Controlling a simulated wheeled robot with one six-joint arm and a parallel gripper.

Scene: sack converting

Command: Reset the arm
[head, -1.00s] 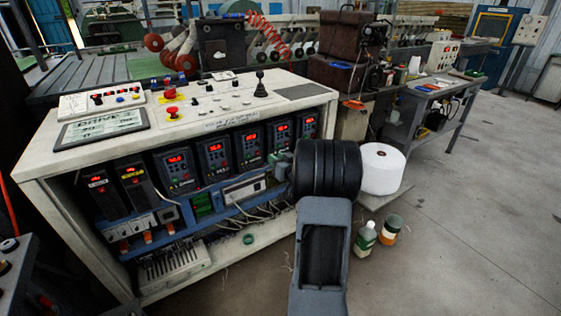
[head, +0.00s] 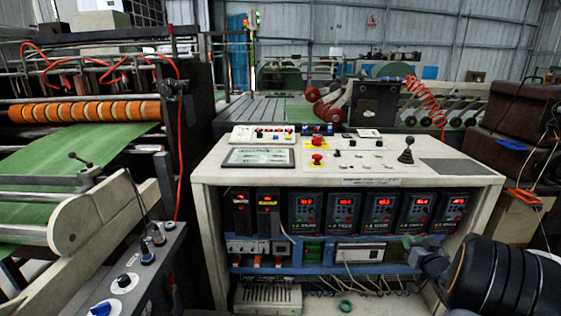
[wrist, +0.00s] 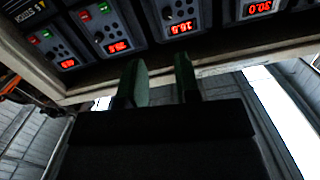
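My arm (head: 505,280) shows dark at the lower right of the head view, in front of the white control console (head: 350,183). My gripper (head: 432,258) is at its far end, small and partly hidden, close to the console's open front. In the wrist view my gripper (wrist: 160,78) shows two green fingers standing apart with nothing between them. Beyond them is the row of drive units (wrist: 180,18) with red digits, upside down in this view.
A machine with orange rollers (head: 85,112) and a green web (head: 75,150) stands at the left. A smaller control box (head: 135,275) is at the lower left. A brown box-like unit (head: 505,110) stands at the right. A joystick (head: 406,152) rises from the console top.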

